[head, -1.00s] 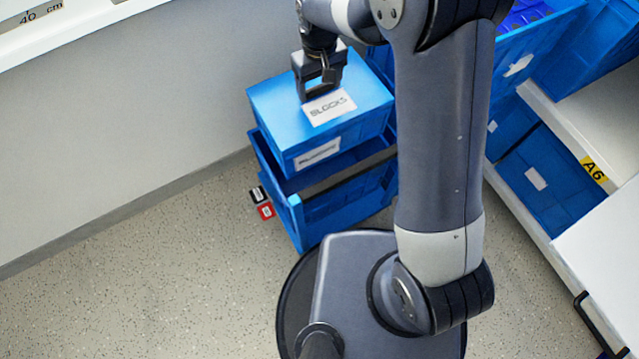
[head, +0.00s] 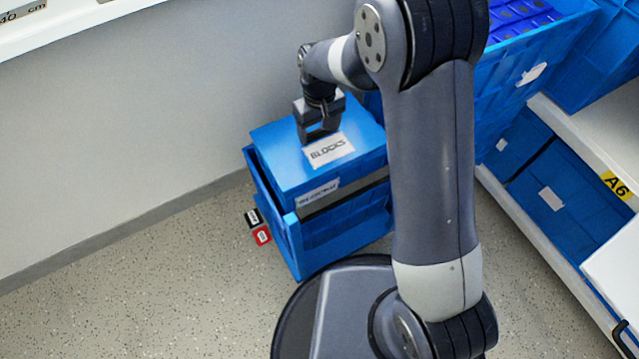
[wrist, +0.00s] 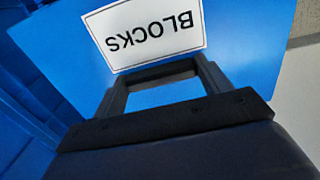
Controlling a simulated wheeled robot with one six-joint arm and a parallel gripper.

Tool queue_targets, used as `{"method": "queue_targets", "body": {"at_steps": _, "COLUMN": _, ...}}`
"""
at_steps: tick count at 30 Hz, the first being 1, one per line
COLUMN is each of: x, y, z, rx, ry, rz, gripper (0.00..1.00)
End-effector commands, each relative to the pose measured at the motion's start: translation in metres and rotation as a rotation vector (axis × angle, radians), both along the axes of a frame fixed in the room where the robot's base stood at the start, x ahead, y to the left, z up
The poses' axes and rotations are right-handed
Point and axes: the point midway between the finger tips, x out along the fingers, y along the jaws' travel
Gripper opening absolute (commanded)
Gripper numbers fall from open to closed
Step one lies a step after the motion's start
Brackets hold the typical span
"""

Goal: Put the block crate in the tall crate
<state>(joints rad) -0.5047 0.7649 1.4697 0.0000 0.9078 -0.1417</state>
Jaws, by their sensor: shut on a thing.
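The block crate (head: 277,150) is a blue closed box with a white BLOCKS label on its top. My gripper (head: 318,138) is shut on the block crate at the top, behind the label. In the wrist view the crate's blue top (wrist: 243,45) and label fill the space beyond my gripper (wrist: 162,82); the gripped part itself is hidden. The tall crate (head: 316,236) is a blue open box on the floor. The block crate is over its opening, with its lower part down inside the rim and its top above it.
A wall is behind at left. A shelf (head: 570,130) with blue crates stands at right. Floor at lower left is clear.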

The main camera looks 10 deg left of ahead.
Motion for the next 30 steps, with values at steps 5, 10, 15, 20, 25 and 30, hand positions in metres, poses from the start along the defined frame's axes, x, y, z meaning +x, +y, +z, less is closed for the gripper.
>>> {"method": "queue_targets", "body": {"at_steps": 5, "x": 0.000, "y": 0.000, "z": -0.047, "rx": 0.000, "ry": 0.000, "rz": 0.000, "gripper": 0.02}}
{"method": "queue_targets", "body": {"at_steps": 10, "x": 0.000, "y": 0.000, "z": -0.087, "rx": 0.000, "ry": 0.000, "rz": 0.000, "gripper": 0.02}}
{"method": "queue_targets", "body": {"at_steps": 15, "x": 0.000, "y": 0.000, "z": -0.128, "rx": 0.000, "ry": 0.000, "rz": 0.000, "gripper": 0.02}}
{"method": "queue_targets", "body": {"at_steps": 20, "x": 0.000, "y": 0.000, "z": -0.163, "rx": 0.001, "ry": -0.001, "rz": 0.000, "gripper": 0.02}}
{"method": "queue_targets", "body": {"at_steps": 25, "x": 0.001, "y": 0.000, "z": -0.185, "rx": 0.001, "ry": -0.003, "rz": 0.000, "gripper": 0.02}}
{"method": "queue_targets", "body": {"at_steps": 30, "x": 0.001, "y": 0.001, "z": -0.192, "rx": 0.001, "ry": -0.003, "rz": 0.000, "gripper": 0.02}}
